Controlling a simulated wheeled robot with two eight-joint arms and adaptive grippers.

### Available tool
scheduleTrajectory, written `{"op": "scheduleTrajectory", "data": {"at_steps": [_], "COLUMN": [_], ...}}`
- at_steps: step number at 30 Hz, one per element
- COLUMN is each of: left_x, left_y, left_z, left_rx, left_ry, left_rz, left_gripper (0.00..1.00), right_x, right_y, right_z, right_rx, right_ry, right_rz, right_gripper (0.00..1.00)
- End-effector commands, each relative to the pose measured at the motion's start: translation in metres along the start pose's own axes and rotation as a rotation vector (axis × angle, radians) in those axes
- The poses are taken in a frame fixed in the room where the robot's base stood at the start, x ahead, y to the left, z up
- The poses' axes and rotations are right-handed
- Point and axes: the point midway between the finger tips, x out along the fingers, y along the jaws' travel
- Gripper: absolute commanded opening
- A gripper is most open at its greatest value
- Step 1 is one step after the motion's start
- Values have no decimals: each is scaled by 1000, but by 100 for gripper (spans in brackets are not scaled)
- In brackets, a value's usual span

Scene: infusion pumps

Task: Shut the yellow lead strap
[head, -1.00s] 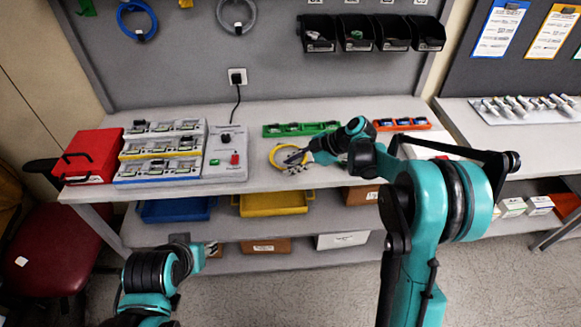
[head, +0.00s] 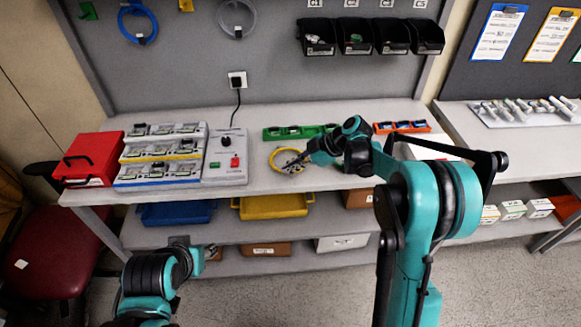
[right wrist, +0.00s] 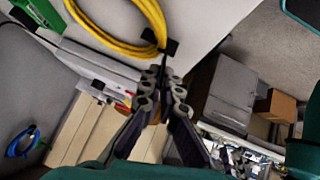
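The yellow lead (head: 274,155) lies coiled near the front edge of the table, and its loops also show in the right wrist view (right wrist: 118,46). A small black strap (right wrist: 172,47) sits at the side of the coil. A thin dark strip runs from it to the tips of my right gripper (right wrist: 163,76). The fingertips are close together, with the strip seemingly between them. In the head view my right gripper (head: 292,163) is low at the coil's right side. The strap's closure is too small to make out.
A grey control box (head: 226,160), a rack of small devices (head: 163,153) and a red case (head: 88,160) stand left of the coil. A green holder (head: 290,132) is behind it. A yellow tray (head: 273,207) is on the shelf below.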

Motion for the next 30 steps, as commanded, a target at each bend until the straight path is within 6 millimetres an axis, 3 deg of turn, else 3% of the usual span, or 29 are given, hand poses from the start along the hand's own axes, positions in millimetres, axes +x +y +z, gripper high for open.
{"op": "scheduleTrajectory", "data": {"at_steps": [18,30], "left_x": [-16,-18], "left_y": [0,0], "left_z": [-11,-13], "left_rx": [0,0], "left_ry": [0,0], "left_rz": [0,0], "left_gripper": [40,40], "right_x": [2,4], "right_y": [16,18], "right_z": [2,3], "right_rx": [298,381], "right_ry": [0,0], "right_rz": [-300,-383], "right_gripper": [0,0]}}
